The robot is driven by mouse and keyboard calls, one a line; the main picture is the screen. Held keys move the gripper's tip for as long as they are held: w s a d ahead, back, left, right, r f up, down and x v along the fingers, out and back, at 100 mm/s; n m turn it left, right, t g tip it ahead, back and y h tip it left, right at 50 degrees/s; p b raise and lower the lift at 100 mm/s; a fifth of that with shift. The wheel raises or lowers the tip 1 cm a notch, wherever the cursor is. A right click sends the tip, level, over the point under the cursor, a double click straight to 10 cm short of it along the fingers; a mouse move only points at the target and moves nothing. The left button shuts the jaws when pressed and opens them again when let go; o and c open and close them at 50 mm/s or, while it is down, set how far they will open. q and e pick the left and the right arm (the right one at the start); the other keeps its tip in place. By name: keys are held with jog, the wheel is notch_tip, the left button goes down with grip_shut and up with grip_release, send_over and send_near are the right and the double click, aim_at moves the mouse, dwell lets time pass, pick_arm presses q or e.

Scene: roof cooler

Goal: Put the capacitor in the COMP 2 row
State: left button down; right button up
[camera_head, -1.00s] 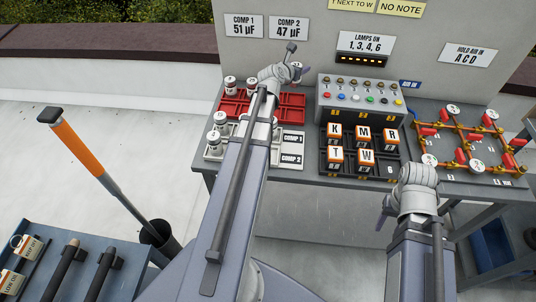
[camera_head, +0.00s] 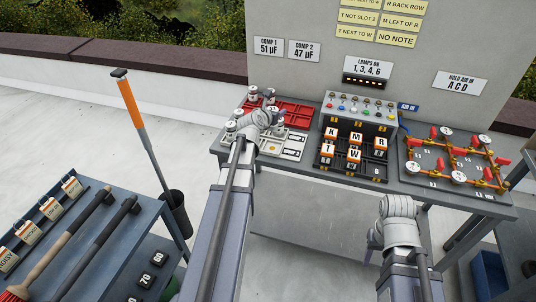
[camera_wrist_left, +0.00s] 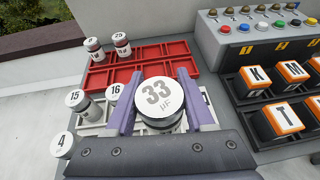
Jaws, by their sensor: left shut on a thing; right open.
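My left gripper (camera_head: 272,118) is shut on a white-topped capacitor marked 33 µF (camera_wrist_left: 158,95), held between its purple fingers in the left wrist view. It is over or near the pale tray (camera_head: 270,150), whose rows carry label plates too small to read now. Capacitors marked 15 (camera_wrist_left: 76,100), 16 (camera_wrist_left: 115,92) and 4 (camera_wrist_left: 62,145) stand at the left of the pale tray. Wall signs read COMP 1 51 µF (camera_head: 268,47) and COMP 2 47 µF (camera_head: 304,50). My right gripper (camera_head: 374,238) is open and empty in front of the bench.
A red tray (camera_wrist_left: 150,53) behind holds a capacitor marked 25 (camera_wrist_left: 121,43) and another (camera_wrist_left: 93,46). Right of the trays are a lamp box (camera_head: 358,112), a rack of lettered blocks (camera_head: 352,150) and a brass pipe frame (camera_head: 455,160). A tool cart (camera_head: 110,215) stands at left.

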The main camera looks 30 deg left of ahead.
pick_arm(q)
jog(key=b, duration=1)
send_over(275, 144)
notch_tip(275, 144, down, 10)
jog(key=shift+w+a+f, duration=0.1)
jog(key=shift+f, duration=0.1)
jog(key=shift+r, duration=0.15)
jog(key=c, duration=0.7)
grip_release()
jog(key=shift+f, duration=0.2)
jog(key=o, duration=0.4)
jog(key=shift+o, duration=0.2)
jog(key=shift+r, duration=0.1)
